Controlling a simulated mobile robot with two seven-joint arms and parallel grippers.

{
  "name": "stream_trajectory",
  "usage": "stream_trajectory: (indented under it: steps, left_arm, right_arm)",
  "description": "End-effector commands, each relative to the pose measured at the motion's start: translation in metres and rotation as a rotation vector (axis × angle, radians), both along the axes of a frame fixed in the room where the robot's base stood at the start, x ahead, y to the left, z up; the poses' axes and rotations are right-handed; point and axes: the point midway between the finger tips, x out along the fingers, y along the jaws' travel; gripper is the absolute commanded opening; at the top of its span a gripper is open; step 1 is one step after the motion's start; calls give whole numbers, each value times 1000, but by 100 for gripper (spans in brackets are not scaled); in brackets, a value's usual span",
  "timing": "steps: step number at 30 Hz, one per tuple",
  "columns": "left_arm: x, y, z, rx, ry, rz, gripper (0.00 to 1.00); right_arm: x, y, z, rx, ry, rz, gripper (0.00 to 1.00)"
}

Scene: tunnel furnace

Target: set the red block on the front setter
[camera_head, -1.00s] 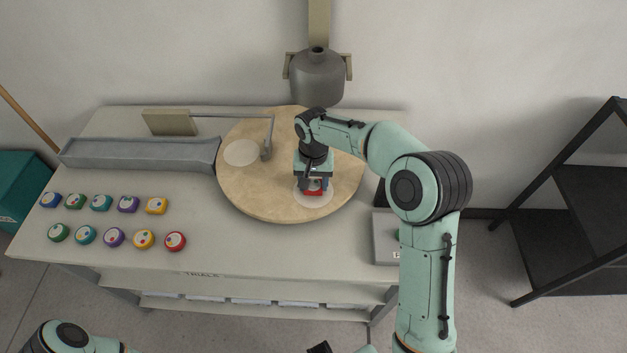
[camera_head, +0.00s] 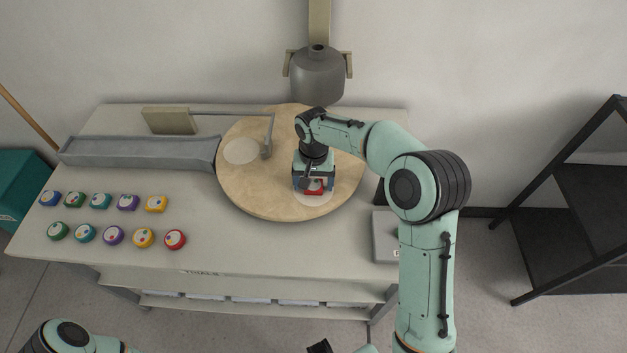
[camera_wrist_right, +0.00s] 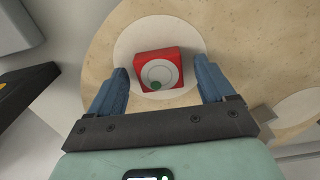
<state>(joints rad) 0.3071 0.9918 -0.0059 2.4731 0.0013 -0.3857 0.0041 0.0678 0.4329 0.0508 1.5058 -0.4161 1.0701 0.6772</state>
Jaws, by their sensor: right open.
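The red block (camera_head: 314,187) rests on the front setter (camera_head: 313,200), a pale disc on the round tan turntable (camera_head: 262,203). In the right wrist view the red block (camera_wrist_right: 158,69) has a white ring and a green dot on its face, and it lies within the pale disc (camera_wrist_right: 128,47). My right gripper (camera_head: 312,188) is above the block. Its blue fingers (camera_wrist_right: 168,85) are open, apart from the block on both sides.
Another pale disc (camera_head: 241,152) is on the turntable, beside a thin bent arm (camera_head: 267,140). A grey trough (camera_head: 140,153) lies at the back left. Several coloured round pieces (camera_head: 113,235) stand on the left of the table. A grey box (camera_head: 385,238) is at the right edge.

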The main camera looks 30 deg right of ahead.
Motion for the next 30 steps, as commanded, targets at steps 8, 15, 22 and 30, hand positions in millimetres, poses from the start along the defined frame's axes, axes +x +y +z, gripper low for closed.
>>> stream_trajectory:
  steps: [8, 15, 22, 30]
  left_arm:
    - [2, 0, 3, 0, -2, 0, 82]
    - [7, 0, 12, 0, -8, 0, 82]
    - [12, 0, 19, 0, -13, 0, 82]
    - [13, 0, 22, 0, -15, 0, 82]
  right_arm:
    - [1, 0, 26, 0, -4, 0, 82]
    - [1, 0, 82, 0, -6, 0, 82]
    - [1, 0, 122, 0, -4, 0, 82]
    - [0, 0, 135, 0, -1, 0, 82]
